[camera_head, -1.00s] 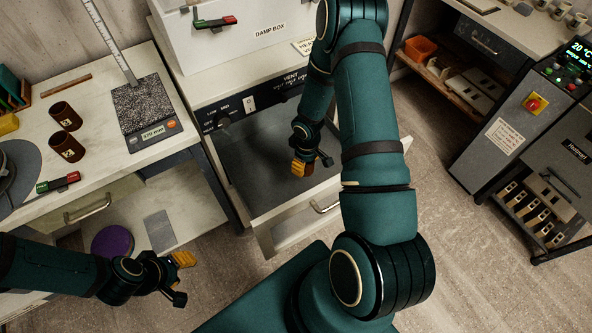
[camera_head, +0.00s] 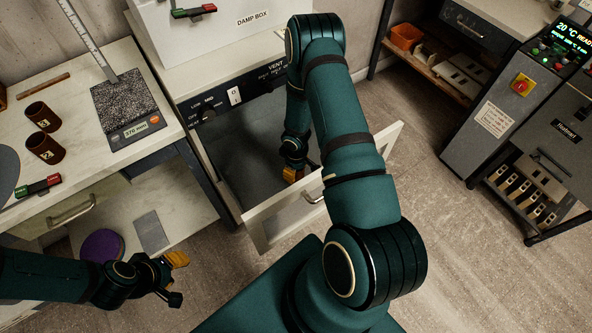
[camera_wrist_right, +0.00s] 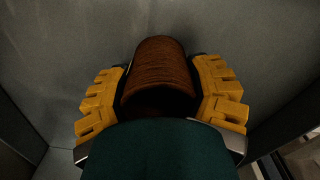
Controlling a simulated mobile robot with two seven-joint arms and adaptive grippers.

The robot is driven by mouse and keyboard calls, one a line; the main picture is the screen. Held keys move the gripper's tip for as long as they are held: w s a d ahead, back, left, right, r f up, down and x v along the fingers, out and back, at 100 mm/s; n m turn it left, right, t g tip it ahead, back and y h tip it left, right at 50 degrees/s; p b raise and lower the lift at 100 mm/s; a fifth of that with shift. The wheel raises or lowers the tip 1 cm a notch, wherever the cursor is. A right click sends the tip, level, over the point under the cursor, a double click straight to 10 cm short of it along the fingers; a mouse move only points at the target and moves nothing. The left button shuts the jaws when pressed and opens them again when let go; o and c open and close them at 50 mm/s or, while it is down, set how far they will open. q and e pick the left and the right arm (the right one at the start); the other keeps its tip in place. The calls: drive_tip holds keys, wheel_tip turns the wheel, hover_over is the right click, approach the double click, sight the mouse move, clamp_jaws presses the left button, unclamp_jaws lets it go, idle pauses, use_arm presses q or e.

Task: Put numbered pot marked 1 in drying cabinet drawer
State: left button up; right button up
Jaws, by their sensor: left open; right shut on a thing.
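The brown pot (camera_wrist_right: 157,75) lies on its side between the yellow fingers of my right gripper (camera_wrist_right: 162,95) in the right wrist view. No number shows on it there. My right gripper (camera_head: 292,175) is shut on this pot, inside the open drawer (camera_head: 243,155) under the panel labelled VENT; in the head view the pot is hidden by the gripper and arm. The grey drawer floor is behind the pot in the wrist view; whether they touch I cannot tell. My left gripper (camera_head: 178,278) is open and empty, low at the left, near the shelf under the counter.
Two other brown pots, one marked 3 (camera_head: 42,117) and one marked 2 (camera_head: 45,148), stand on the left counter beside a scale-like block (camera_head: 125,105) with an upright ruler. The white drawer front (camera_head: 275,222) stands out over the floor. A grey kiln-like machine (camera_head: 520,100) is at right.

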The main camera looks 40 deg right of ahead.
drive_tip(key=shift+f, duration=0.1)
drive_tip(key=o, duration=0.8)
drive_tip(key=shift+f, duration=0.1)
drive_tip(key=shift+c, duration=0.2)
drive_tip(key=o, duration=0.5)
drive_tip(key=shift+r, duration=0.3)
wheel_tip(320, 180, up, 12)
drive_tip(key=p, duration=0.2)
drive_tip(key=shift+p, duration=0.4)
drive_tip(key=shift+a+f, duration=0.1)
